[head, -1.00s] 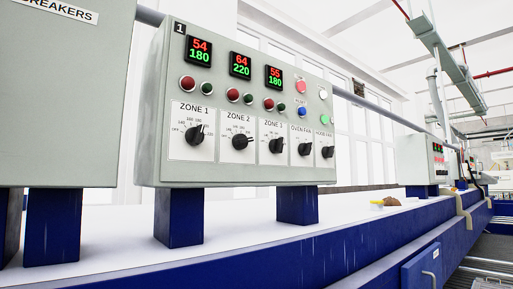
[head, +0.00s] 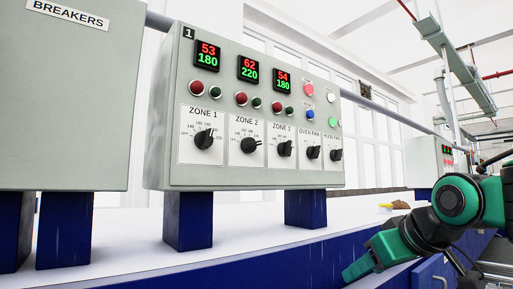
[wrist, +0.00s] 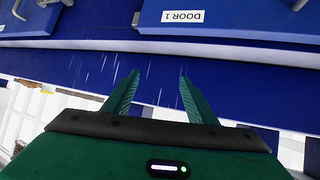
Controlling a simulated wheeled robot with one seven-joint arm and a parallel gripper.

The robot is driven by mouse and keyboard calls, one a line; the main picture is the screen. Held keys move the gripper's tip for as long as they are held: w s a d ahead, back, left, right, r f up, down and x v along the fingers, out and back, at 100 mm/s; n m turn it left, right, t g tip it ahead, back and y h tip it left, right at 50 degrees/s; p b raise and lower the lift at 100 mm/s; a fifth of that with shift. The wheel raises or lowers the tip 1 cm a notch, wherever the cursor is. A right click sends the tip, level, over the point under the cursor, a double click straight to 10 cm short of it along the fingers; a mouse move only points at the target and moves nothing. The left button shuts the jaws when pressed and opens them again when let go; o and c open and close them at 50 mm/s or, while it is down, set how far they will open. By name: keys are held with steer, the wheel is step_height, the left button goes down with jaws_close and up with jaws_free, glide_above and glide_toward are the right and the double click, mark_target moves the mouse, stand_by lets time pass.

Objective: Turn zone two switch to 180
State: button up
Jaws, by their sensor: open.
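The zone two switch (head: 250,146) is a black rotary knob on a white ZONE 2 dial plate, on the grey control panel (head: 260,178). Its pointer is turned to the right, at the high end of the scale. The display above it (head: 249,68) reads 62 in red and 220 in green. My gripper (wrist: 158,88) is open and empty in the wrist view, facing the blue base and a DOOR 1 label. In the head view its green end (head: 362,268) is low at right, below the panel and apart from the switch.
Zone 1 (head: 204,139) and zone 3 (head: 285,148) knobs flank the switch, both with displays at 180. Oven fan (head: 313,152) and hood fan knobs are farther right. A breakers box (head: 70,120) stands at left. Blue posts (head: 188,222) hold the panel above a white ledge.

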steer(key=a+r+n+t+y, duration=0.35)
steer(key=a+r, duration=0.55)
steer(key=r, duration=0.5)
steer(key=n+y, duration=0.3)
steer(key=y, duration=0.2)
glide_toward(256, 142)
steer(key=shift+t+h, duration=0.25)
steer(key=shift+t, duration=0.1)
steer(key=x, duration=0.9)
steer(key=shift+s+a+f, duration=0.1)
steer(key=shift+a, duration=0.15)
steer(key=c, duration=1.1)
